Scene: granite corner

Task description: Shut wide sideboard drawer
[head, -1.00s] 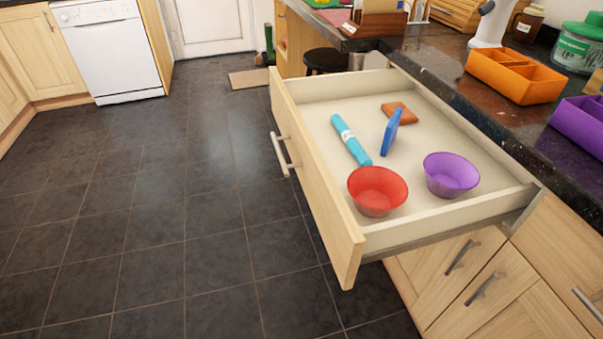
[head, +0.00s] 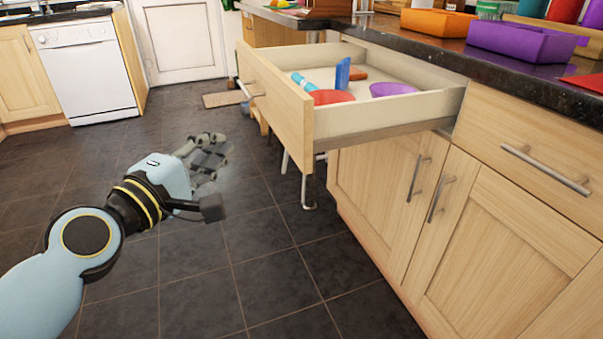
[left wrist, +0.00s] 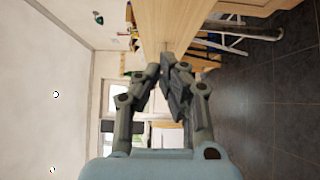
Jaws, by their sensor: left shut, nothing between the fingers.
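The wide drawer (head: 280,110) stands pulled out from under the dark worktop. Its wooden front faces left, with a bar handle (head: 245,90). Inside it I see a red bowl (head: 330,97), a purple bowl (head: 392,89), a blue upright item (head: 342,74), part of a turquoise roll (head: 301,81) and a brown-orange piece (head: 358,75). My left gripper (head: 218,152) is in front and to the left of the drawer front, apart from it. In the left wrist view its fingers (left wrist: 165,75) are together and empty, and a wooden panel (left wrist: 170,25), seemingly the drawer front, lies beyond.
The sideboard's lower doors (head: 375,190) and a closed drawer with a handle (head: 545,170) are at the right. Orange (head: 435,22) and purple (head: 520,41) trays stand on the worktop. Metal legs (head: 305,180) stand beneath the drawer. The tiled floor (head: 280,270) is clear in front.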

